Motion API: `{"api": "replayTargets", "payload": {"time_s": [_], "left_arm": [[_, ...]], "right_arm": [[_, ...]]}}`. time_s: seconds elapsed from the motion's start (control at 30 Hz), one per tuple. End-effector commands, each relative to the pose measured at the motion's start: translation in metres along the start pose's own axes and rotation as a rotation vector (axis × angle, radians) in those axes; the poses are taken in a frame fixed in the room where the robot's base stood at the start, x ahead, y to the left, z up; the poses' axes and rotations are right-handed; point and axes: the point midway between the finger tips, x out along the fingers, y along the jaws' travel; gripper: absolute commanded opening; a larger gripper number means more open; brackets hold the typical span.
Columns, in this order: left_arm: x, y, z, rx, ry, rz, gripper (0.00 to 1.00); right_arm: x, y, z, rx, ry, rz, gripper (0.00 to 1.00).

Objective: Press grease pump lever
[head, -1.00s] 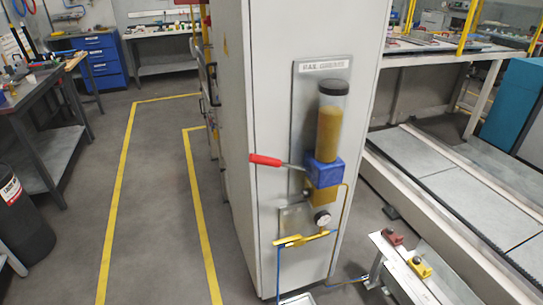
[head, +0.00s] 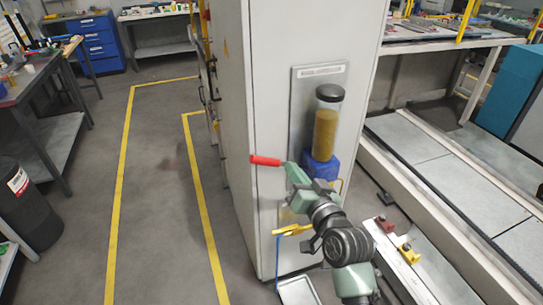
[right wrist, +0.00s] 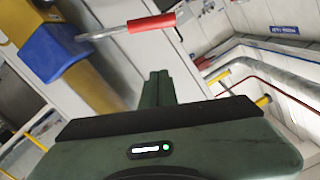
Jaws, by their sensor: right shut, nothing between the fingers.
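The grease pump hangs on the cabinet's front. It has a blue pump block (head: 318,172) under a clear reservoir (head: 326,125) with amber grease. Its lever has a red handle (head: 265,161) pointing left, close to level in the head view. My right gripper (head: 291,169) is just right of the red handle, in front of the lever's rod. In the right wrist view, the shut fingers (right wrist: 158,88) are empty, with the red handle (right wrist: 152,23) and blue block (right wrist: 52,52) beyond them. I cannot tell whether the fingers touch the lever. My left gripper is not in view.
The grey cabinet (head: 265,110) stands in the middle. A small tray (head: 299,291) lies at its foot. A low rail with a red button box (head: 385,224) and a yellow one (head: 408,254) is at the right.

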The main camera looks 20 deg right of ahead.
Motion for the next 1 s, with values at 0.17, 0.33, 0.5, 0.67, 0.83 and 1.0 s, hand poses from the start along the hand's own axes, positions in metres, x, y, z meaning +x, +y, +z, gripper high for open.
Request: {"api": "replayTargets", "payload": {"time_s": [0.17, 0.33, 0.5, 0.67, 0.83, 1.0], "left_arm": [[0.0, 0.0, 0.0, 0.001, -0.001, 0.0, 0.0], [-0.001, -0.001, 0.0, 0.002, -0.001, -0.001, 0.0], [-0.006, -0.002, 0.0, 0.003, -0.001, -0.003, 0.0], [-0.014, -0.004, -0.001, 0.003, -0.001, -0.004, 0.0], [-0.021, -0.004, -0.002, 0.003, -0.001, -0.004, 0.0], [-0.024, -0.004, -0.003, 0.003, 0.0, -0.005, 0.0]], "right_arm": [[0.0, 0.0, 0.0, 0.0, 0.0, 0.0, 0.0], [0.003, 0.0, 0.0, 0.0, 0.0, 0.0, 0.0], [0.023, -0.001, -0.002, 0.001, 0.001, -0.001, 0.0], [0.057, -0.002, -0.002, 0.0, 0.001, -0.001, 0.0], [0.093, -0.001, -0.001, 0.001, -0.001, -0.001, 0.0], [0.105, 0.0, 0.021, 0.001, -0.005, 0.002, 0.0]]}}
